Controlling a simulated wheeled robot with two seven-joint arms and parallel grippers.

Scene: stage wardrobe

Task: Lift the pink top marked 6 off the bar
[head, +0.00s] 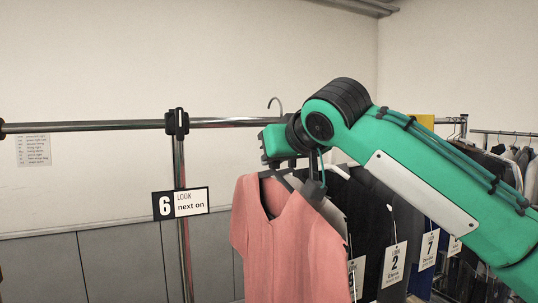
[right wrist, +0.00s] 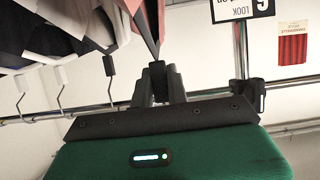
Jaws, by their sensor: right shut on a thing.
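The pink top (head: 275,240) hangs on a dark hanger just below the bar (head: 232,122); no number shows on it. My right gripper (head: 313,185) is shut on it by its right shoulder. A hanger hook (head: 275,102) stands up above the bar, left of my wrist; its lower part and its link to the top are hidden. I cannot tell whether it is clear of the bar. My left gripper is out of view.
A sign "6 LOOK next on" (head: 181,203) is on the rack's post (head: 184,260). Dark and grey garments with tags 2 (head: 394,262) and 7 (head: 429,250) hang close to the right, partly behind my arm. The bar left of the post is empty.

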